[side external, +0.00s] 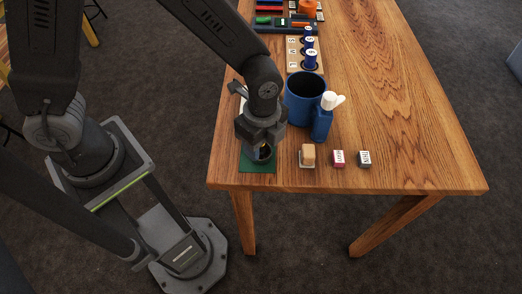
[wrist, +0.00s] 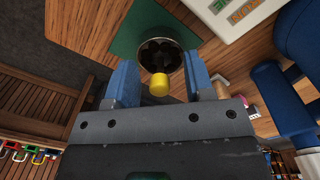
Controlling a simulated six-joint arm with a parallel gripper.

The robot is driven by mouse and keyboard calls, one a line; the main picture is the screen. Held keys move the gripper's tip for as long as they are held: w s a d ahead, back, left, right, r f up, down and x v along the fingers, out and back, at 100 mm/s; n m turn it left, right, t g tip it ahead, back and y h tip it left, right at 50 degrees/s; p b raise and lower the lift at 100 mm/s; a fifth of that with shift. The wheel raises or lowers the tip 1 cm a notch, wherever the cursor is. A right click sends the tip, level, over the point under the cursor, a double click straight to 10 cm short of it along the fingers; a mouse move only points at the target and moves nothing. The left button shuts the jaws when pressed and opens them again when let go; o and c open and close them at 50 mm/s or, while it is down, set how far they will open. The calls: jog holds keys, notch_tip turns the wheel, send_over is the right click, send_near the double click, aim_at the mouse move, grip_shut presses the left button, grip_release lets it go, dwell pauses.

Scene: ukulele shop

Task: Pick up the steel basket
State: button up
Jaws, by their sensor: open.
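The steel basket (side external: 265,153) is a small round metal cup on a green mat (side external: 258,167), near the table's front left corner. In the wrist view the basket (wrist: 183,36) shows its metal rim and dark inside, on the green mat (wrist: 128,35). My gripper (side external: 261,143) is low over the basket in the side view and hides part of it. In the wrist view the blue fingers of my gripper (wrist: 160,75) are apart, one to each side of the basket's near part. A yellow round-ended thing (wrist: 159,85) shows between them; whether it touches the basket is unclear.
A tan block (side external: 308,154), a red-and-white block (side external: 338,158) and a dark-and-white block (side external: 364,158) line the front. The table's right side (side external: 420,120) is clear.

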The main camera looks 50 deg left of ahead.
grip_shut()
dwell(0.4)
jog(key=shift+r, duration=0.1)
